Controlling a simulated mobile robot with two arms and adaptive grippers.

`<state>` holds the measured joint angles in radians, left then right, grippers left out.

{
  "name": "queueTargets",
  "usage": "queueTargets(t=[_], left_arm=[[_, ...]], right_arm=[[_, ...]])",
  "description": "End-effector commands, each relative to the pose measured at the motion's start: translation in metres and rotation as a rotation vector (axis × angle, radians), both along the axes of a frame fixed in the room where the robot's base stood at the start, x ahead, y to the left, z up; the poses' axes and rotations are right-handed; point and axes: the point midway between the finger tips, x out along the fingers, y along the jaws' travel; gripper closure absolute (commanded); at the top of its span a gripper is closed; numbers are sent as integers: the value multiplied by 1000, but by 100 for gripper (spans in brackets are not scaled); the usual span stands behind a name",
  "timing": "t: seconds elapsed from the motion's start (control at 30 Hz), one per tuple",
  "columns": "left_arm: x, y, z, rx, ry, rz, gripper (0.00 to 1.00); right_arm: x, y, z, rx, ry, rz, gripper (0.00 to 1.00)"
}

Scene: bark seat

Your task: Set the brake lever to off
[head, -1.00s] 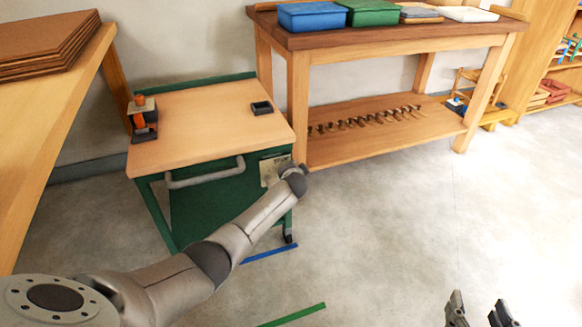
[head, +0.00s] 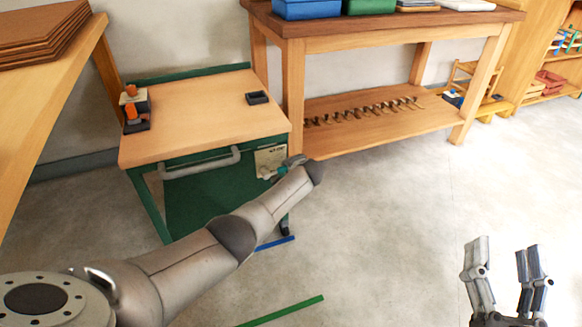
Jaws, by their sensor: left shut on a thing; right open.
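The green cart with a wooden top (head: 200,108) stands at left centre. A pale plate with dark lettering (head: 268,158) is on its front right corner. My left gripper (head: 284,168) is at this plate's right side, shut on what appears to be the brake lever. The gripper and wrist hide most of the lever, so its exact position cannot be told. My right gripper (head: 508,248) is open and empty above the floor at lower right, far from the cart.
A grey handle (head: 200,165) runs along the cart's front. An orange-and-black tool (head: 134,108) and small dark tray (head: 258,98) sit on top. A wooden workbench (head: 380,40) stands behind right. Blue and green strips mark the floor; the right floor is clear.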

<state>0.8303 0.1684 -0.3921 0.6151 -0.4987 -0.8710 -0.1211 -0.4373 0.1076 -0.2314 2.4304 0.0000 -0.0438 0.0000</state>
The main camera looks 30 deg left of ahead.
Motion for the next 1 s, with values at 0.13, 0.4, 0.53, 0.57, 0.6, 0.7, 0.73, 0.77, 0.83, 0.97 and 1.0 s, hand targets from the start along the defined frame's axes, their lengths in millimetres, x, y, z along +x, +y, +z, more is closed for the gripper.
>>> queueTargets(t=[0.13, 0.4, 0.53, 0.57, 0.6, 0.7, 0.73, 0.77, 0.83, 0.97, 1.0], left_arm=[[-1, 0, -2, 6, 8, -1, 100], [-1, 0, -2, 7, 9, -2, 79], [-1, 0, -2, 6, 8, -1, 72], [-1, 0, -1, 5, 7, -2, 72], [-1, 0, -1, 5, 7, -2, 72], [-1, 0, -1, 5, 5, -2, 72], [-1, 0, -1, 4, 5, -1, 72], [-1, 0, -1, 4, 5, -1, 72], [-1, 0, 0, 4, 5, -1, 72], [-3, -3, 2, 4, 3, -2, 72], [-5, -5, 3, 4, 4, -1, 72]], right_arm=[[0, 0, 1, 2, -6, 0, 42], [0, 0, 1, 1, -5, 0, 42], [0, 0, 1, 1, -5, 0, 42], [0, 0, 1, 1, -5, 0, 42], [0, 0, 1, 1, -5, 0, 42], [0, 0, 1, 1, -5, 0, 42], [0, 0, 1, 1, -5, 0, 42], [0, 0, 1, 2, -5, 0, 42], [0, 0, 1, 2, -5, 0, 42], [0, 0, 1, 2, -5, 0, 42], [0, 0, 1, 1, -5, 0, 42]])
